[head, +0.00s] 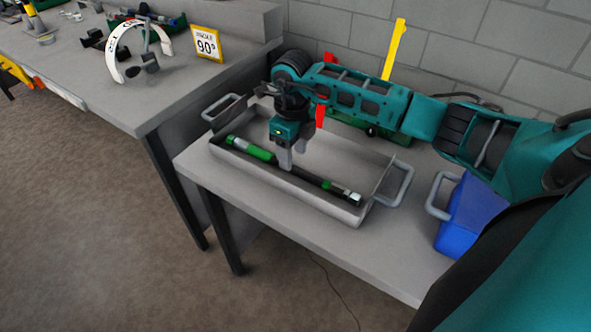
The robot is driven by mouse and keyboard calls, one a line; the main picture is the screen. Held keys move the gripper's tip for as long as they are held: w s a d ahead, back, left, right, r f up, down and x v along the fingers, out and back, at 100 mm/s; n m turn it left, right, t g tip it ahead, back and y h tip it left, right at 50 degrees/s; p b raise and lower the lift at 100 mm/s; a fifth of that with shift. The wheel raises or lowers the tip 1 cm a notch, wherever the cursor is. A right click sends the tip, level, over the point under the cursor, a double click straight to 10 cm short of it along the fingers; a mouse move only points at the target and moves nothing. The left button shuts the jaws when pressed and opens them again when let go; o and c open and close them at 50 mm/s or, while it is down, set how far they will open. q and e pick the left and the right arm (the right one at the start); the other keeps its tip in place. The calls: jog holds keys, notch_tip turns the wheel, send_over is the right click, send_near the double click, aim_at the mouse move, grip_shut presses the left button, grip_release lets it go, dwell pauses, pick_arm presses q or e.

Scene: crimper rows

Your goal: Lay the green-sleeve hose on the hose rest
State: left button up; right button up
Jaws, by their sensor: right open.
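The green-sleeve hose (312,179) lies in a grey tray (345,213) with handles at its ends. It is dark, with a green sleeve (258,153) toward its left end, a smaller green band toward the right, and metal end fittings. My right gripper (285,163) points down over the tray, at the hose just right of the green sleeve. Its jaws are open; I cannot tell whether they straddle the hose or touch it. My left gripper is out of view. I cannot pick out the hose rest for certain.
A green holder (382,133) with a yellow upright (396,48) stands behind my right arm. A blue box (470,217) is right of the tray. The left bench (105,92) carries a white angle gauge (113,63), a 90° sign (207,44) and other tools.

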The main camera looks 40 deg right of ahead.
aim_at(295, 168)
jog(key=f, duration=0.5)
jog(key=shift+d, duration=0.35)
jog(key=shift+c, duration=0.3)
grip_shut()
jog(key=shift+r, duration=0.1)
